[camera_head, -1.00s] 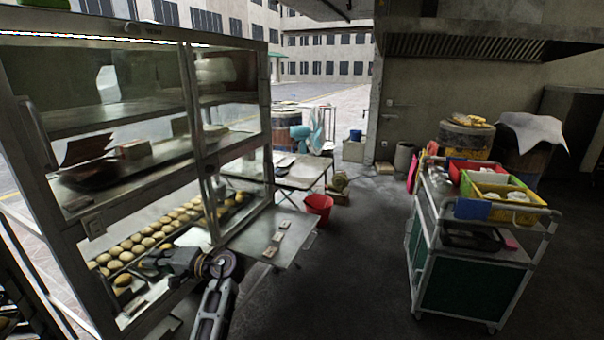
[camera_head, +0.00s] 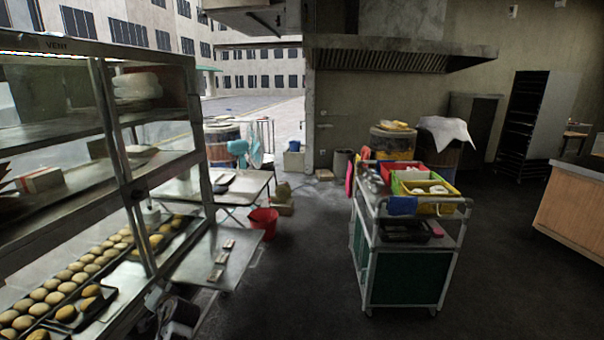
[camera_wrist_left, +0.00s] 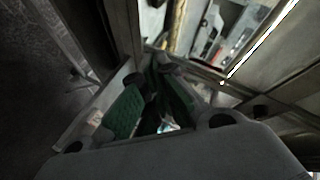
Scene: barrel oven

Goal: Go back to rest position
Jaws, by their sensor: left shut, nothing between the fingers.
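My left gripper (camera_wrist_left: 150,78) shows in the left wrist view, with green-padded fingers shut and nothing held. In the head view, a dark part of my left arm (camera_head: 178,318) shows at the bottom edge, beside the right end of the glass display cabinet (camera_head: 125,190); the fingers cannot be made out there. My right gripper is not in view.
Buns (camera_head: 52,285) sit in rows on the cabinet's low shelf, with a small black tray (camera_head: 85,312) holding a few. A side shelf (camera_head: 205,262) juts out right. A red bucket (camera_head: 263,222) and a trolley (camera_head: 405,275) stand beyond; the floor between is clear.

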